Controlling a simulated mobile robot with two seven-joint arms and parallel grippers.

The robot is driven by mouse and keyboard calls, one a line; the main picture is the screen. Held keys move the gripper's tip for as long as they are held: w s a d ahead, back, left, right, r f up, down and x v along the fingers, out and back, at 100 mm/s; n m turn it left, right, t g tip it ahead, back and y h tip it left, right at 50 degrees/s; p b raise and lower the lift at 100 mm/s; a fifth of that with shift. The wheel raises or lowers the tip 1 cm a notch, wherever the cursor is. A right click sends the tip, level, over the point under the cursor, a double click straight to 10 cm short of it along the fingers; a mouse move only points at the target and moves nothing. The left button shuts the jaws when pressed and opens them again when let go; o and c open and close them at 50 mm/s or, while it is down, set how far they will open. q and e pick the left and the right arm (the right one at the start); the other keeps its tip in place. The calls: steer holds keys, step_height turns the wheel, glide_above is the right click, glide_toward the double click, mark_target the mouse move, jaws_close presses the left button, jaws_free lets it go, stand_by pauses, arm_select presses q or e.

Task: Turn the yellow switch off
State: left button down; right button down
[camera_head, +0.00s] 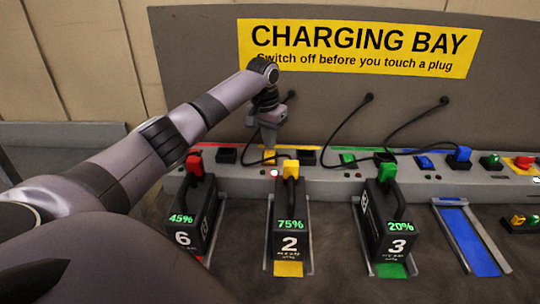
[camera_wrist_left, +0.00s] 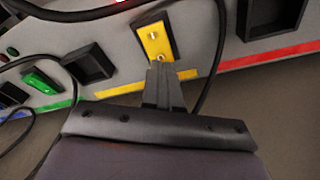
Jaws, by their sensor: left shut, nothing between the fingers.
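The yellow switch (camera_wrist_left: 155,42) is a yellow rocker in a dark frame on the grey console, seen in the left wrist view. My left gripper (camera_wrist_left: 161,68) is shut and empty, with its fingertips at the near end of the rocker. I cannot tell whether they touch it. In the head view my left gripper (camera_head: 268,138) points down over the switch's place and hides most of it. The right gripper is not in view.
Black battery packs numbered 6 (camera_head: 190,225), 2 (camera_head: 289,235) and 3 (camera_head: 394,230) stand in front of the console (camera_head: 330,180). Black cables arch from the back panel (camera_head: 200,60). An empty blue slot (camera_head: 470,240) lies at the right.

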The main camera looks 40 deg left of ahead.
mark_target(270, 153)
arm_select(q)
steer(key=shift+f, duration=0.95)
stand_by(0.6)
steer(key=shift+r, duration=3.55)
steer(key=shift+s+d, duration=0.1)
